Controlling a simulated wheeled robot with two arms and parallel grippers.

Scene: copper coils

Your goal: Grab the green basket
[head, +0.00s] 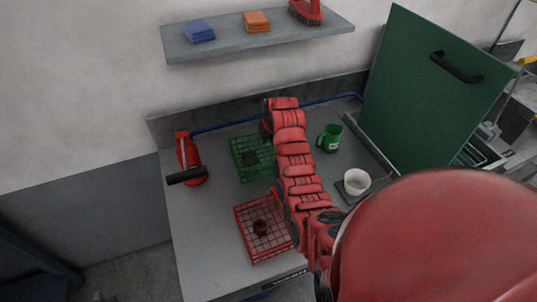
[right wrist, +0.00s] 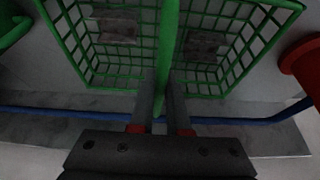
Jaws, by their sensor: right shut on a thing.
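The green wire basket (head: 243,168) stands on the grey counter, left of my right arm in the head view. It holds something dark. In the right wrist view the basket (right wrist: 88,62) fills the upper part, with two dull brownish patches seen through the mesh. My right gripper (right wrist: 165,88) is shut on the green handle bar, which runs between its two fingers. In the head view my right arm reaches over the counter, and its fingertips are hard to make out beside the basket. My left gripper is not in view.
A red wire basket (head: 243,244) with a brown thing in it stands nearer. A red object with a black handle (head: 187,175) is at left, a green mug (head: 330,138) and white bowl (head: 356,182) at right. A blue rail (right wrist: 55,113) runs along the back.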

